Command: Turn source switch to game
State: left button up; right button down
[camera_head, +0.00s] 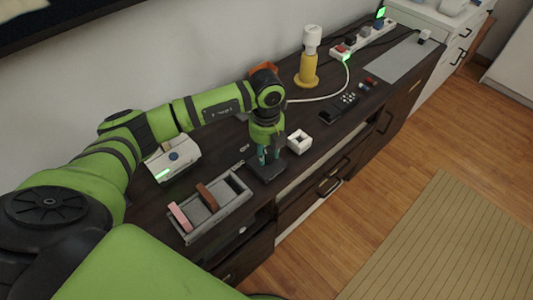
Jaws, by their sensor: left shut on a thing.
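My left gripper (268,156) points down over a small dark box (271,174) on the dark wooden cabinet (330,130). Its fingers are shut on a small part at the top of this box, which they mostly hide. I cannot read any label, so I cannot tell which position a source switch is in. My right gripper is not in view.
A grey tray (235,203) with pink and brown blocks lies left of the gripper. A white open block (299,141) stands close on its right. A remote (339,107), a yellow lamp-like object (307,74) and a power strip (362,40) are farther right. An orange object sits behind the arm.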

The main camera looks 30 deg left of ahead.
aim_at(266, 154)
pick_arm(q)
jog(key=shift+m+b, duration=1.05)
jog(key=shift+m, duration=0.85)
jog(key=o, duration=1.2)
jog(key=shift+c, duration=0.2)
notch_tip(266, 154, up, 12)
